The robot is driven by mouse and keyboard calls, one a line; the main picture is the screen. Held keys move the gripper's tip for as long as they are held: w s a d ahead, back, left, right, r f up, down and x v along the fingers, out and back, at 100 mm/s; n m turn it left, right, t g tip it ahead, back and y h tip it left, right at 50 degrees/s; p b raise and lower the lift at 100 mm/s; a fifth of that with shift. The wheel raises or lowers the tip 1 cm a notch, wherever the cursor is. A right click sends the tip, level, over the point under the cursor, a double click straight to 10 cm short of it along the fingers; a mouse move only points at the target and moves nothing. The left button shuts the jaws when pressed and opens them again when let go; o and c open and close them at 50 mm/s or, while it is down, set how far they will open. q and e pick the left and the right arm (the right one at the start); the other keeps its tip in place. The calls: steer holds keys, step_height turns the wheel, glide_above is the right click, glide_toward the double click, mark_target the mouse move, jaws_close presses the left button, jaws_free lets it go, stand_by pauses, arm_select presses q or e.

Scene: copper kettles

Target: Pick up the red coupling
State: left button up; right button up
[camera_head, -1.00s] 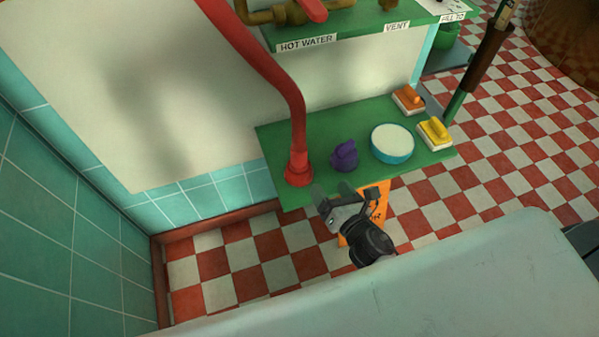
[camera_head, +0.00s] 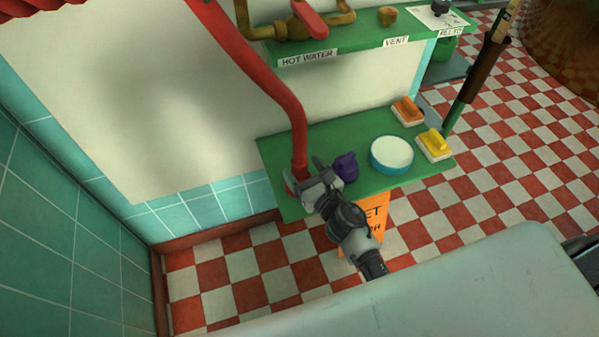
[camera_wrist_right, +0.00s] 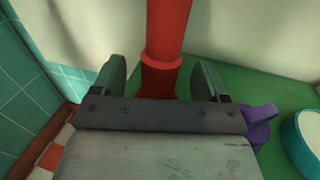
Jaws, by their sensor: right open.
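The red coupling (camera_head: 298,172) is the lower end of a red hose (camera_head: 285,95) and stands at the left part of the green lower shelf. My right gripper (camera_head: 302,174) is at the coupling and hides much of it in the head view. In the right wrist view the gripper (camera_wrist_right: 162,82) is open, with one finger on each side of the red coupling (camera_wrist_right: 160,80). The coupling's lower part is hidden behind the gripper body. I cannot tell whether a finger touches it. My left gripper is not in view.
On the green shelf (camera_head: 345,135), a purple object (camera_head: 346,167) stands close right of my right gripper. Farther right are a round blue-rimmed tin (camera_head: 392,155), a yellow brush (camera_head: 434,144) and an orange brush (camera_head: 407,111). An orange sign (camera_head: 375,215) stands below.

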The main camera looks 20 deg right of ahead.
mark_target(300, 160)
steer(key=shift+x, duration=1.1)
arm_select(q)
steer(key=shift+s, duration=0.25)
arm_select(e)
steer(key=c, duration=0.9)
steer(key=shift+r, duration=0.25)
steer(key=shift+c, duration=0.2)
steer(key=shift+r+p, duration=0.55)
steer(key=shift+r, duration=0.25)
steer(key=r+p, duration=0.1)
steer(key=d+r+p, duration=0.1)
steer(key=r, duration=0.1)
steer(key=shift+s, duration=0.1)
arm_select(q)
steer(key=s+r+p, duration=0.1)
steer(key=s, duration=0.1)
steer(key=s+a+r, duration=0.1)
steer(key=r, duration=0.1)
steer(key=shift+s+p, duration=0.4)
arm_select(e)
steer(key=s+d+r, duration=0.2)
steer(key=d+r, duration=0.4)
steer(key=d, duration=0.4)
steer(key=shift+s+d, duration=0.2)
steer(key=shift+s, duration=0.15)
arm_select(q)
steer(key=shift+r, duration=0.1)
